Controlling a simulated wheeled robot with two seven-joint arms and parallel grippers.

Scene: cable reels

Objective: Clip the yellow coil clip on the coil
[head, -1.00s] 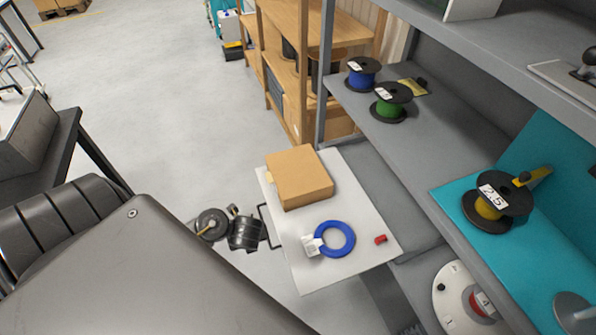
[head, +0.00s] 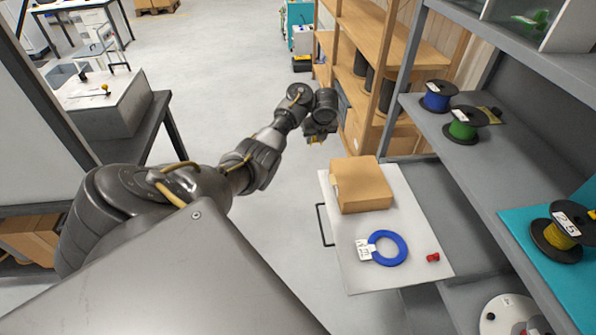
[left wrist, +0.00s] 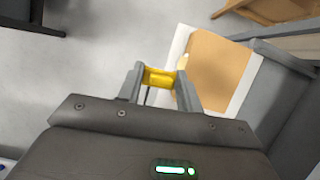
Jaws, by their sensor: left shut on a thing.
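The coil is a blue ring (head: 388,248) with a white tag (head: 363,250) at its left side. It lies flat on the white board (head: 345,272). My left gripper (head: 315,137) is up in the air, beyond and to the left of the board. In the left wrist view my left gripper (left wrist: 160,80) is shut on the yellow clip (left wrist: 158,77), which sits between its two grey fingertips. In the head view only a small yellow bit shows under the gripper. The clip is well apart from the coil. My right gripper is not in view.
A cardboard box (head: 361,185) stands on the board behind the coil. A small red piece (head: 433,258) lies right of it. Grey shelves hold blue (head: 438,96), green (head: 464,125) and yellow (head: 561,237) reels at the right. Open floor lies left of the board.

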